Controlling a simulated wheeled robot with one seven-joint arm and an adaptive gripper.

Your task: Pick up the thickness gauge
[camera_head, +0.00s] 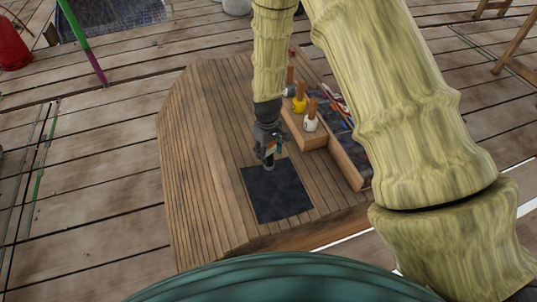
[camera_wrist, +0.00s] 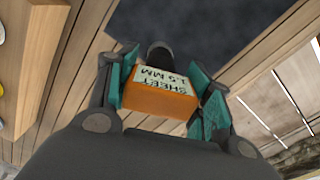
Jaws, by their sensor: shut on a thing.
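The thickness gauge (camera_wrist: 160,95) appears to be an orange block with a pale label reading "SHEET 1.5 MM", seen upside down in the wrist view. A dark round-ended part (camera_wrist: 160,56) shows just beyond it. My gripper (camera_wrist: 167,92) has its teal-padded fingers on both sides of the orange block and is shut on it. In the head view my gripper (camera_head: 269,152) is over the wooden table (camera_head: 205,130), at the far edge of a dark square mat (camera_head: 277,192). The block is small and mostly hidden there.
A wooden block (camera_head: 306,134) with several wooden-handled tools, white and yellow at the base, stands right of my gripper. The table's left side is clear. A red cylinder (camera_head: 12,45) stands far left.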

